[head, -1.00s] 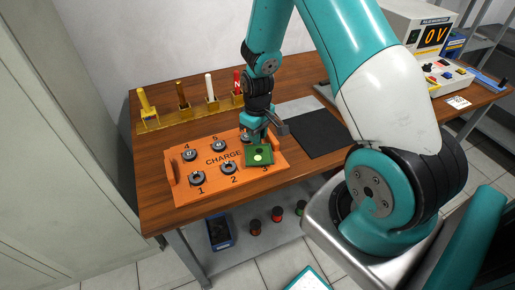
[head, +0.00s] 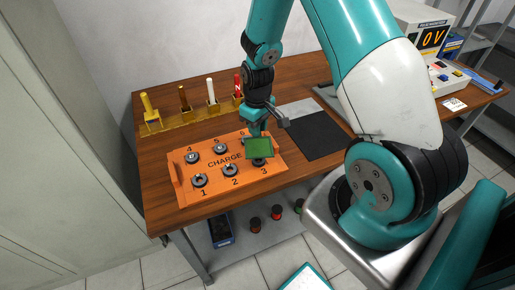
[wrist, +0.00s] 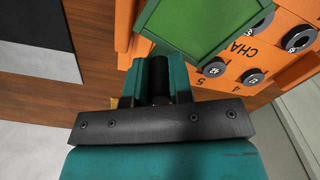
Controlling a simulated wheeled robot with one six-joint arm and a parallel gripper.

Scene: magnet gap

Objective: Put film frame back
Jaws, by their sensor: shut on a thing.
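The film frame is a flat green square with a darker green rim (head: 259,147). It is held over the right part of the orange CHARGE tray, above the puck at place 3. In the wrist view the film frame (wrist: 200,25) juts out ahead of the fingers, and its far part is cut off by the picture edge. The teal fingers (wrist: 160,80) also show in the wrist view.
The orange CHARGE tray (head: 188,195) holds several dark pucks in numbered places. Behind it stands a yellow rack (head: 178,124) with several upright rods. A black mat (head: 318,138) lies to the right. A meter (head: 433,38) reading 0 V stands at the far right.

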